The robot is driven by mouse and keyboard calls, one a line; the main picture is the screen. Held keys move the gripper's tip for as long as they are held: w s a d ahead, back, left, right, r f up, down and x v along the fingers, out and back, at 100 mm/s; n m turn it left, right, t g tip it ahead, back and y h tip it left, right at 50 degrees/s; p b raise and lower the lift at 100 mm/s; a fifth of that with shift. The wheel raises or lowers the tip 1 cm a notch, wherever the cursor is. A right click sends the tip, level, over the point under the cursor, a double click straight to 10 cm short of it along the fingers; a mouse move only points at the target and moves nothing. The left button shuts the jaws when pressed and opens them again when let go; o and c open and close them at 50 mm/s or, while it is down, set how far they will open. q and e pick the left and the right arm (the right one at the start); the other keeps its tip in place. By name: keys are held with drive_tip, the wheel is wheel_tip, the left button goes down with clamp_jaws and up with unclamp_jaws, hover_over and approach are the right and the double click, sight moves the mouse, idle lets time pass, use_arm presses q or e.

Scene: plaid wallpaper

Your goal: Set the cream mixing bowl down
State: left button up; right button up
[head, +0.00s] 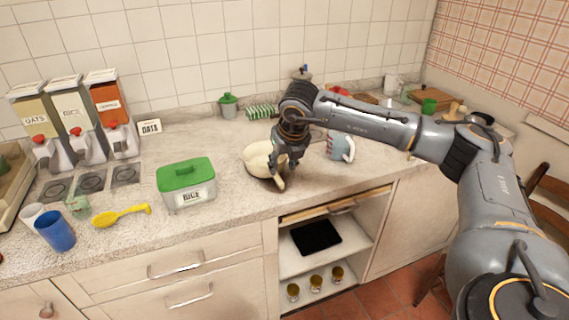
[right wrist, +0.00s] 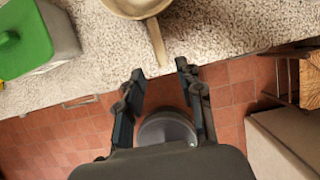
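The cream mixing bowl (head: 256,159) rests on the speckled counter near its front edge, beside my right gripper (head: 289,160). Part of the bowl is hidden behind the gripper in the head view. In the right wrist view the bowl (right wrist: 136,7) is cut off by the top edge, and its handle (right wrist: 156,42) points toward my gripper (right wrist: 160,70). The two fingers are apart, with the handle's end near the gap between their tips and no finger visibly touching it. My left gripper is not in view.
A green-lidded rice box (head: 187,183) stands left of the bowl, and a blue-and-white mug (head: 341,147) stands to the right. A yellow scoop (head: 121,215) and blue cup (head: 55,230) are at the left. An open shelf (head: 335,262) lies below the counter edge.

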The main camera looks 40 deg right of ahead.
drive_tip(key=shift+v, duration=1.3)
